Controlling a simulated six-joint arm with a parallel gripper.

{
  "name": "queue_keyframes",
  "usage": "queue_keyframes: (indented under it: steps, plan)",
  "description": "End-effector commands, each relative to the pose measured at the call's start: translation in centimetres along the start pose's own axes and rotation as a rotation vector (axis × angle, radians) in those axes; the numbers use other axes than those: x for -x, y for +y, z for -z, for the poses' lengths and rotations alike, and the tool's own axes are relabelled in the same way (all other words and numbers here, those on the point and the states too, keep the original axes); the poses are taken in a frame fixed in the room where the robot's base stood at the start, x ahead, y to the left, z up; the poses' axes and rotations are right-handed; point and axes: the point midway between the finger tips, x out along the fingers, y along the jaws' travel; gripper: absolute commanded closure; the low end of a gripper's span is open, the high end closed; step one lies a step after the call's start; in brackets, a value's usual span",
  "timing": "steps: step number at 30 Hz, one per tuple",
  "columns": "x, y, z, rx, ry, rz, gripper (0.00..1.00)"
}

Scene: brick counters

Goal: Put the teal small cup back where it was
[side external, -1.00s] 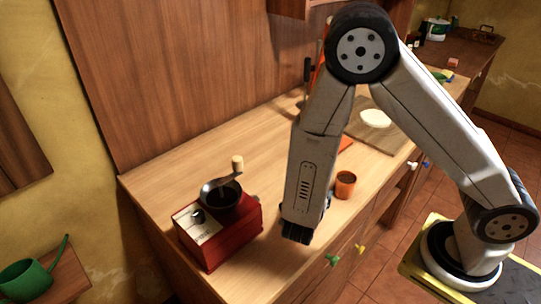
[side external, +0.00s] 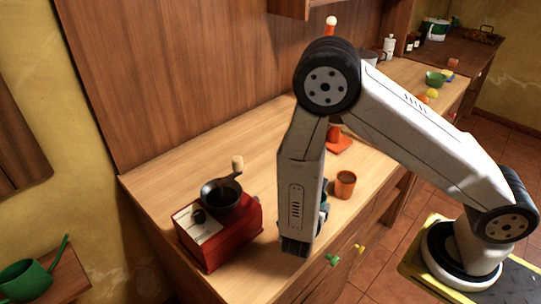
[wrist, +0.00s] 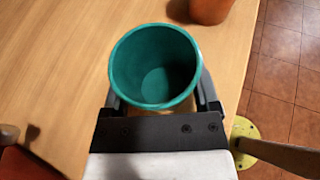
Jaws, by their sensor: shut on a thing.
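The teal small cup (wrist: 155,65) is upright between the two fingers of my gripper (wrist: 158,88) in the wrist view. I look down into it, and it is empty. My gripper is shut on its sides. In the side external view a sliver of the teal cup (side external: 324,200) shows at the right edge of my forearm, left of the orange cup; the arm hides the rest and most of the gripper. I cannot tell whether the cup's base touches the counter.
An orange cup (side external: 345,184) stands close to the right, also in the wrist view (wrist: 208,8). A red coffee grinder (side external: 225,232) with a crank stands to the left.

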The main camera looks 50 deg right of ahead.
Motion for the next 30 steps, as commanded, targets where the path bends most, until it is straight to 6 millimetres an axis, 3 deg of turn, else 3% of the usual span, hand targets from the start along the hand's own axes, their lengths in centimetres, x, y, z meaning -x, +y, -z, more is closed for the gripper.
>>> queue_keyframes:
  steps: [13, 14, 15, 16, 30]
  plan:
    - [-0.14, 0.00, 0.33, 0.000, 0.000, 0.000, 0.83]
    - [-0.15, 0.00, 0.36, 0.000, 0.000, 0.000, 0.19]
    - [-0.14, 0.00, 0.34, 0.000, 0.000, 0.000, 0.06]
    - [-0.14, 0.01, 0.33, 0.000, 0.000, 0.000, 0.00]
    - [0.14, 0.02, 0.00, -0.001, 0.000, -0.001, 0.00]
